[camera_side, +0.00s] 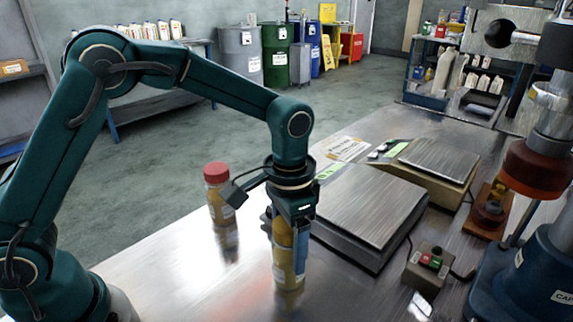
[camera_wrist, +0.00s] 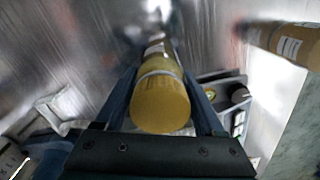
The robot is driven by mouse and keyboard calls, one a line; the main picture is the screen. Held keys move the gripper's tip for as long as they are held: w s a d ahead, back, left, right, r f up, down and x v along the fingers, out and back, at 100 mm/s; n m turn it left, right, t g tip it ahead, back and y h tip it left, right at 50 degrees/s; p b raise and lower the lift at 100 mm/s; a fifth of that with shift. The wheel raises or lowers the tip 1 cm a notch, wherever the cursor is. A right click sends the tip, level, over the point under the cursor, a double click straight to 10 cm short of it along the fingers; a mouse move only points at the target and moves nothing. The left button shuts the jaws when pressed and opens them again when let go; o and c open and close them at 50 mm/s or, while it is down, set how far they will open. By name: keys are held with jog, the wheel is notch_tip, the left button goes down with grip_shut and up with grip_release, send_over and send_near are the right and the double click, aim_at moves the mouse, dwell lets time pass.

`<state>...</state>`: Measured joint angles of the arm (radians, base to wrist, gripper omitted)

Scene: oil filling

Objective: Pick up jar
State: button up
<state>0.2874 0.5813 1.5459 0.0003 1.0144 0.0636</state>
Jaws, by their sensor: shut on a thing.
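My gripper (camera_side: 288,258) points straight down over the metal table and is shut on a jar (camera_side: 281,238) of yellow-brown contents. The jar is upright between the fingers, and its lower end is at or close to the table top; I cannot tell whether it touches. In the wrist view the held jar (camera_wrist: 160,103) shows its round yellow-brown top, with no red lid visible, between the two fingers (camera_wrist: 163,75). A second jar (camera_side: 219,204) with a red lid stands upright on the table to the left. It also shows in the wrist view (camera_wrist: 290,42) at the upper right.
A scale with a metal plate (camera_side: 370,204) sits right of my gripper, with a second scale (camera_side: 438,159) behind it. A button box (camera_side: 427,268) stands at the front right, beside a blue capping machine (camera_side: 540,255). The table's front left is clear.

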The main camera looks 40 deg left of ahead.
jog(key=shift+r, duration=0.45)
jog(key=r, duration=0.2)
jog(key=a+r, duration=0.1)
jog(key=r, duration=0.1)
jog(key=shift+a, duration=0.1)
jog(key=s+a+r+n, duration=0.4)
jog(key=a+r, duration=0.3)
jog(key=a, duration=0.5)
jog(key=w+d+m, duration=0.4)
jog(key=w+d, duration=0.1)
jog(key=d, duration=0.5)
jog(key=shift+m, duration=0.3)
jog(key=shift+s+d+f, duration=0.35)
jog(key=shift+d+f, duration=1.6)
jog(key=shift+d, duration=0.1)
jog(key=shift+s+d+f, duration=0.35)
jog(key=shift+d+f, duration=1.6)
jog(key=shift+d, duration=0.05)
jog(key=shift+s+d+f, duration=0.35)
jog(key=shift+d+f, duration=1.6)
jog(key=shift+d, duration=0.1)
jog(key=shift+f, duration=0.1)
